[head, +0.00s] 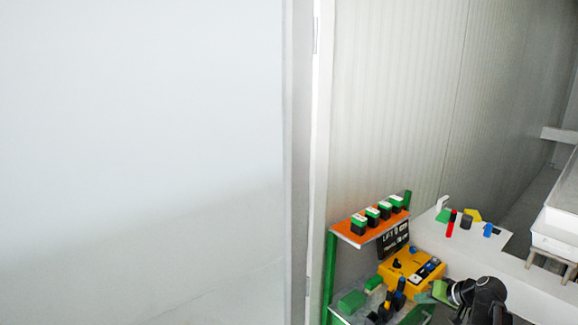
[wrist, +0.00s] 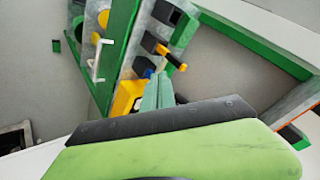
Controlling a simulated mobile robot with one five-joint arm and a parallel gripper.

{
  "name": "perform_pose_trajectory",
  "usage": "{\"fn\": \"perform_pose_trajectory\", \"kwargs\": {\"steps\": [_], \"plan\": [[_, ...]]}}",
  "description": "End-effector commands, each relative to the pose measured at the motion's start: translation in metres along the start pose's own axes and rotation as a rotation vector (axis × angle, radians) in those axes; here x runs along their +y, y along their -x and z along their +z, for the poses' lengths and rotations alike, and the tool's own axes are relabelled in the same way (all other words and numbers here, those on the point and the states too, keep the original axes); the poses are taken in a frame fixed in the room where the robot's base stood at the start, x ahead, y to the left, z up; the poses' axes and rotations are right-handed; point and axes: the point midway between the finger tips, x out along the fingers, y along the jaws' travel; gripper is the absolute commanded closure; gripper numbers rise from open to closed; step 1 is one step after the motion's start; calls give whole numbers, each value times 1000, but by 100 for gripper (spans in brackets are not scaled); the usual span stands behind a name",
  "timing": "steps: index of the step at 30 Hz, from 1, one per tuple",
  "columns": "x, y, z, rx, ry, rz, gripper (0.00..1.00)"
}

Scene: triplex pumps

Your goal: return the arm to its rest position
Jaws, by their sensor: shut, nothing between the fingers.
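My arm (head: 487,298), black, shows at the lower right of the head view, beside the rack of equipment. A green part of its end points left toward the yellow box. In the wrist view my gripper (wrist: 158,92) shows as two pale green fingers close together, with nothing between them. The black and light green body behind them fills the bottom of that view. Beyond the fingertips are a yellow part and dark blocks on a grey shelf; I cannot tell how far away they are.
A green-framed rack (head: 331,270) holds an orange shelf (head: 352,238) with several green-and-black blocks. A yellow box (head: 400,265) with knobs sits below. A white surface (head: 495,258) with small coloured parts is behind my arm. A large pale panel (head: 140,150) fills the left.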

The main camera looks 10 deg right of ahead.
Motion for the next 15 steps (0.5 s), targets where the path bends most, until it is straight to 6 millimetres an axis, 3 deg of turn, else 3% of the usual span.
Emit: {"fn": "perform_pose_trajectory", "kwargs": {"steps": [5,9,12,15], "plan": [[-94,-60,32,-123,146,-46,100],[-186,-108,92,-288,301,-54,100],[-235,-127,143,-407,398,-23,100],[-266,-134,189,-509,475,38,100]]}}
